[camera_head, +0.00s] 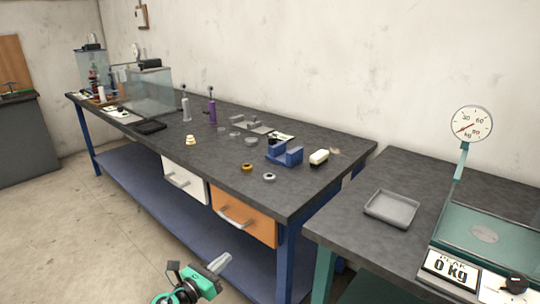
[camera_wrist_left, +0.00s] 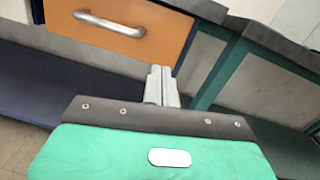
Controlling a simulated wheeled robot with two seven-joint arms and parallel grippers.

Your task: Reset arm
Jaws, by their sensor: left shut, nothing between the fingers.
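My left gripper (camera_head: 220,263) shows at the bottom of the head view, in front of the long workbench (camera_head: 190,141) and below its orange drawer. Its fingers are shut and hold nothing. In the left wrist view the shut fingers (camera_wrist_left: 160,86) point toward the gap between the orange drawer (camera_wrist_left: 125,25) and the green-legged table. The gripper is apart from the drawer and its handle. My right gripper is not in the head view.
The bench holds a blue block (camera_head: 284,155), a brush (camera_head: 319,157), rings (camera_head: 247,168) and a glass tank (camera_head: 148,92). At right, a table carries a grey tray (camera_head: 391,208) and a dial scale (camera_head: 471,124). The floor (camera_head: 110,220) at left is clear.

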